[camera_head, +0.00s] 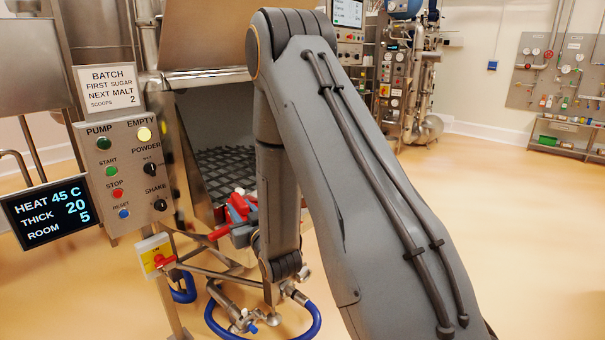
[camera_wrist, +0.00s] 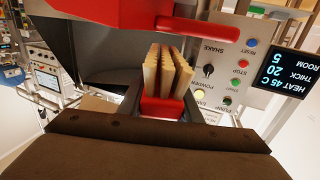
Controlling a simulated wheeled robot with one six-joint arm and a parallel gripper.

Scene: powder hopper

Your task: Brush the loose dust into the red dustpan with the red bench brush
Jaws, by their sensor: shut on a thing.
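The red bench brush (camera_wrist: 160,108) is held in my gripper (camera_wrist: 160,112), with its red block between the dark fingers. Its tan bristles (camera_wrist: 166,72) point away from the wrist. The red dustpan (camera_wrist: 100,16) fills the top left of the wrist view, with a red handle (camera_wrist: 205,31) reaching right, beyond the bristles. In the head view my gripper (camera_head: 243,234) is by the hopper mouth, partly behind my arm, with red parts (camera_head: 238,206) around it. I cannot tell there which red part is brush or pan. I cannot make out the loose dust.
The steel hopper (camera_head: 180,145) has a dark grate (camera_head: 225,165) inside. The control panel (camera_head: 128,172) and the display (camera_head: 50,211) stand left of it. A blue hose (camera_head: 316,322) and pipework lie below. Open floor (camera_head: 490,220) is to the right.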

